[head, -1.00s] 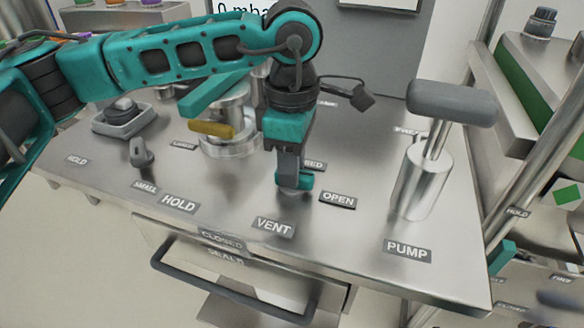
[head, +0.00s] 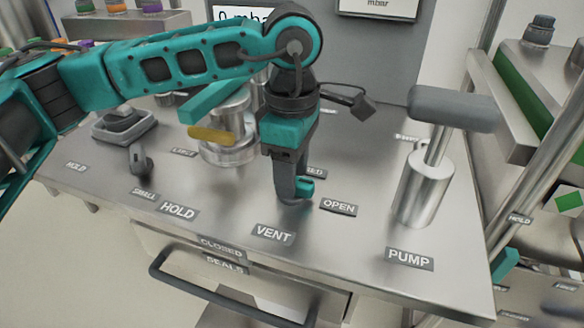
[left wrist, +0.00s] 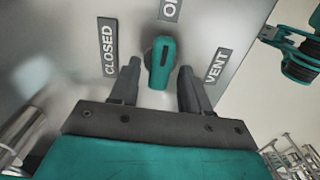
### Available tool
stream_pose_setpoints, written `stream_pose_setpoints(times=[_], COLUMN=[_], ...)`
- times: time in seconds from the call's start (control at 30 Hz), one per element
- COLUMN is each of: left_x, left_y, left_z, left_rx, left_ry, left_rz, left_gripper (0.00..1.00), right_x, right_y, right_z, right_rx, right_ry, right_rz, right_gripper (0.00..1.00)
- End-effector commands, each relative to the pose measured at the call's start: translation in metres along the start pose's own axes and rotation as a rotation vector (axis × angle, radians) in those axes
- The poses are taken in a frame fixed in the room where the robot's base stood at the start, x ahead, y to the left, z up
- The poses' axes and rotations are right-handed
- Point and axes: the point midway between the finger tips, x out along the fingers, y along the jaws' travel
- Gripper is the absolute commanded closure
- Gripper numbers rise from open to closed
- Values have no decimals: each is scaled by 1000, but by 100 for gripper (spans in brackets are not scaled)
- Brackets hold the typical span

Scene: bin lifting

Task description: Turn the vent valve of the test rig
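The vent valve is a small knob with a teal handle (left wrist: 160,62) bearing a dark slot. In the left wrist view its length lies along the line towards the label at the top. In the head view the handle (head: 305,187) is mostly hidden by my left gripper (head: 291,198), which points down at it from above. In the left wrist view the two dark fingers of my left gripper (left wrist: 158,88) stand apart, one on each side of the handle's near end, with gaps visible. Part of my right arm shows at the upper right there; its fingers are unclear.
Labels CLOSED (left wrist: 108,47), OPEN (head: 338,207) and VENT (head: 273,235) surround the valve. The pump (head: 427,186) with its grey grip stands to the right. A metal cylinder with a yellow lever (head: 210,134) stands behind left. A drawer handle (head: 225,298) juts out in front.

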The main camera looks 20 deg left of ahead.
Motion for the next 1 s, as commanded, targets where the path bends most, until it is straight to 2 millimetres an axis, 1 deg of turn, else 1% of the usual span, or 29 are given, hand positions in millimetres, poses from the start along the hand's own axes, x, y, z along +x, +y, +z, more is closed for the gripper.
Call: stream_pose_setpoints(times=[0.27,0.37,0.47,0.7,0.8,0.9,1.0], left_x=[0,-7,-22,-76,-96,-112,-122], left_y=[0,0,0,0,0,0,0], left_z=[0,0,0,0,0,0,0], left_rx=[-1,-1,-1,-1,-1,-1,-1], left_ry=[0,-1,-1,-1,-1,0,-1], left_rz=[-1,1,2,2,2,2,0], left_gripper=[49,49,49,49,49,49,49], right_x=[0,-1,-3,-8,-10,-11,-12], right_y=[0,0,1,1,0,0,0], right_z=[0,-1,-3,-10,-13,-15,-16], right_rx=[-2,-4,-6,-7,-7,-7,-7], right_ry=[-1,-2,-2,-3,-3,-2,-2], right_rz=[0,0,-1,-1,-1,-1,-1], right_gripper=[49,49,49,49,49,49,49])
